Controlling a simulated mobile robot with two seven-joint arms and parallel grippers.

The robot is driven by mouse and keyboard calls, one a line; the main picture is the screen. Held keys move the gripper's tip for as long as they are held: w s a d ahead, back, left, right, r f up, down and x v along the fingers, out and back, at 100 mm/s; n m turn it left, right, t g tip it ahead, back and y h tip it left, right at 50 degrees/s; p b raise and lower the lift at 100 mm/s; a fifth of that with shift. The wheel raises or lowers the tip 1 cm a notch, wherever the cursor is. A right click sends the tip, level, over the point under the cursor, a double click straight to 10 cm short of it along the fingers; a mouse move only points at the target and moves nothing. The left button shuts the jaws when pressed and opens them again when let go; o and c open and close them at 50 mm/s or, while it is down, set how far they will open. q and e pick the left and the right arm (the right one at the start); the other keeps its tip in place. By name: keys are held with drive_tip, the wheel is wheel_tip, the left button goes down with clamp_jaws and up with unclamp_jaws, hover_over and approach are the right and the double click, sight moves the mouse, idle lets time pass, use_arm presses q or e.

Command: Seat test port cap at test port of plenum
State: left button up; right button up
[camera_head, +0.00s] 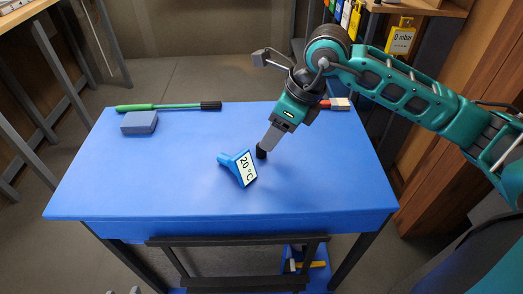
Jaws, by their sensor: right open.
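My right gripper (262,152) reaches down from the right over the middle of the blue table, its dark fingertips close to the tabletop. It is open; no object shows clearly between the fingers. A blue device with a white "20 °C" display (246,170) lies tilted just left of and nearer than the fingertips. A gap between it and the fingers is hard to judge. I cannot make out a test port cap, a test port or a plenum in this view. My left gripper is not in view.
On the blue table (150,190), a green rod-like tool with a dark end (165,107) and a blue-grey block (139,122) lie at the back left. A red and white item (337,103) lies at the back right. The table's front and right are clear.

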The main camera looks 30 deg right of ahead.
sight(261, 150)
drive_tip(key=x, duration=0.3)
drive_tip(key=b+x, duration=0.1)
drive_tip(key=x, duration=0.2)
drive_tip(key=shift+w+d+f, duration=0.1)
drive_tip(key=shift+w+f, duration=0.05)
drive_tip(key=shift+w, duration=0.15)
clamp_jaws()
